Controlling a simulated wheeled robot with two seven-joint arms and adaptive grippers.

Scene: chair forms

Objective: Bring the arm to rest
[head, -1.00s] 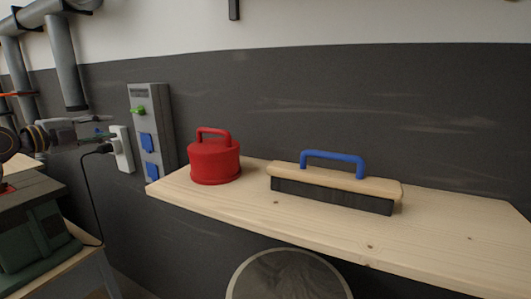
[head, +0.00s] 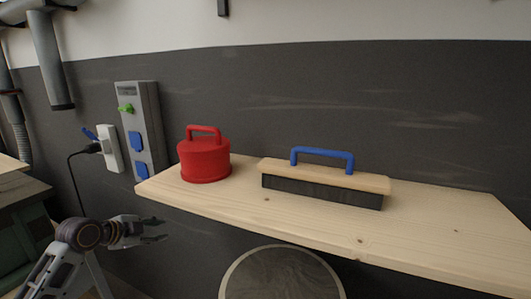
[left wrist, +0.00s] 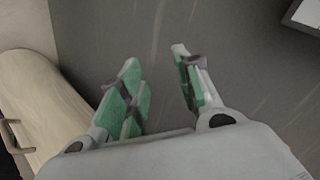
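My left gripper (head: 160,229) is at the lower left of the head view, below the left end of the wooden shelf. Its fingers point right and are apart, with nothing between them. In the left wrist view, the green-padded fingers of the left gripper (left wrist: 160,72) are spread with an empty gap. My right gripper is in neither view.
A wooden shelf (head: 415,227) holds a red lidded weight (head: 205,160) and a block with a blue handle (head: 323,183). A grey socket box (head: 150,115) and a white socket (head: 112,150) with a plugged cable are on the wall. A round top (head: 282,275) stands below.

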